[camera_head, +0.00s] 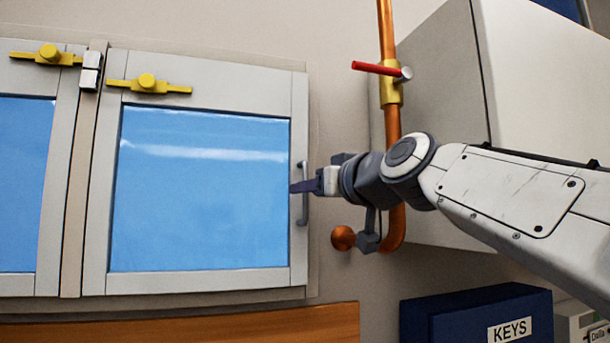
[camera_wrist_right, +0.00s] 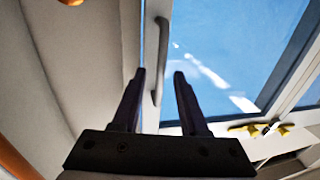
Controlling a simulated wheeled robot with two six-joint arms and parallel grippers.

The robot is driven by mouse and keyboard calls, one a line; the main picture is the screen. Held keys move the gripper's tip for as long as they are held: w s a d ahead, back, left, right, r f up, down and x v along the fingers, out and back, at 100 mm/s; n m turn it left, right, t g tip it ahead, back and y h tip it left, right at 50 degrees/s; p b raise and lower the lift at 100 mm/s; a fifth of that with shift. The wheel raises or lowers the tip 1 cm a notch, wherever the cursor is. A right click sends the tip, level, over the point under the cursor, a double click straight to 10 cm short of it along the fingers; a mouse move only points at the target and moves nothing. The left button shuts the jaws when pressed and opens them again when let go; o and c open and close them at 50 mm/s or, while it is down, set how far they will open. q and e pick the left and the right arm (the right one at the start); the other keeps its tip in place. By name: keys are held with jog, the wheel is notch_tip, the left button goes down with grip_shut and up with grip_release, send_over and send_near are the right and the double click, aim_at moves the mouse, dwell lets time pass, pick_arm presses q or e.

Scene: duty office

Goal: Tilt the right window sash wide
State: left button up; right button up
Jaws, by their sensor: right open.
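The right window sash (camera_head: 298,110) has a pale grey frame around a blue pane and looks closed against its surround. Its upright grey handle (camera_head: 304,208) is on the right-hand stile and also shows in the right wrist view (camera_wrist_right: 161,45). A yellow latch (camera_head: 147,84) sits on the sash's top rail. My right gripper (camera_head: 293,187) is at the handle, its dark fingers crossing it in the head view. In the wrist view the fingers (camera_wrist_right: 160,74) are apart, with the handle showing between them. Contact cannot be told. My left gripper is out of view.
A copper pipe (camera_head: 387,30) with a red-levered valve (camera_head: 376,68) runs down right of the window. A large grey cabinet (camera_head: 432,80) stands beyond it. A blue KEYS box (camera_head: 475,315) and a wooden surface (camera_head: 190,328) lie below. The left sash (camera_head: 20,180) adjoins.

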jog(key=shift+p+x, duration=0.3)
jog(key=shift+x, duration=0.8)
grip_shut()
dwell(0.7)
